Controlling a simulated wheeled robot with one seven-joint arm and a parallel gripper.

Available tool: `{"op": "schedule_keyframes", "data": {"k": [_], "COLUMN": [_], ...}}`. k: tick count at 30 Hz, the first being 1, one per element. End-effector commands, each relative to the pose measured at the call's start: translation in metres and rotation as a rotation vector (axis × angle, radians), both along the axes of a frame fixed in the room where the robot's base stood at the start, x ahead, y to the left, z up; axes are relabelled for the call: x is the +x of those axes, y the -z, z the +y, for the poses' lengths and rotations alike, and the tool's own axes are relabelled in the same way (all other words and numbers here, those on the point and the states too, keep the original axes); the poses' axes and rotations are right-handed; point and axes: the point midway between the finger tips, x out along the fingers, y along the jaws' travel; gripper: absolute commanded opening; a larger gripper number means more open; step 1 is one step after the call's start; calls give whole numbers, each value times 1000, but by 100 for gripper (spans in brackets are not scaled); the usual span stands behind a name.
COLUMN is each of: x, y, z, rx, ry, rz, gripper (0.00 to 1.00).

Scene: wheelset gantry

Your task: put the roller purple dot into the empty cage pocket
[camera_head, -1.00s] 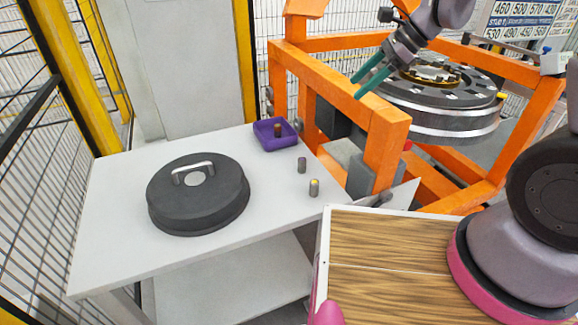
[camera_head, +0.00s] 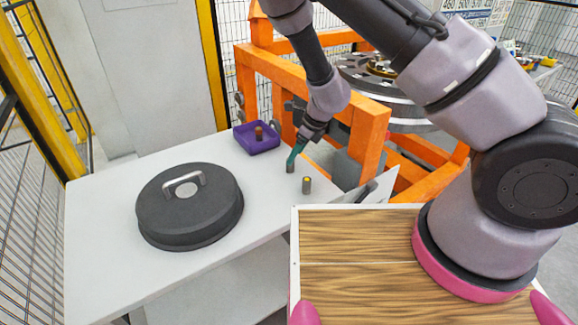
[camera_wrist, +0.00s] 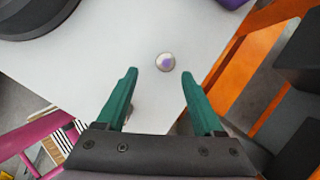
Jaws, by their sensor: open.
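The purple-dot roller (camera_head: 290,167) is a small grey cylinder standing upright on the white table. In the wrist view the roller (camera_wrist: 165,62) shows its round end with a purple dot, just beyond and between the fingertips. My gripper (camera_head: 294,156) has green fingers, points down and is right over this roller; in the wrist view the gripper (camera_wrist: 159,75) is open with nothing held. I cannot tell whether the fingers reach around the roller. The brass cage (camera_head: 380,67) sits in the dark wheel bearing on the orange gantry. My arm hides much of it, and its empty pocket cannot be made out.
A yellow-dot roller (camera_head: 307,185) stands close by. A purple tray (camera_head: 257,149) holds a brown-orange roller (camera_head: 259,133). A dark round lid (camera_head: 190,215) with a handle lies at left. The orange frame (camera_head: 372,145) stands close on the right. The table's front is clear.

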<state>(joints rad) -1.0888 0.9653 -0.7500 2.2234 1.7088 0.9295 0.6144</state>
Motion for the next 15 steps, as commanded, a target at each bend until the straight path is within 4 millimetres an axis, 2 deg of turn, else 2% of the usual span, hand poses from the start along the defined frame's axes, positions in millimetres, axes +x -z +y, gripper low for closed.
{"op": "schedule_keyframes", "data": {"k": [8, 15], "x": [6, 18], "y": [20, 49], "z": [7, 18], "rx": [-2, -1], "ry": [-2, -4], "rz": [1, 2], "gripper": [69, 69]}}
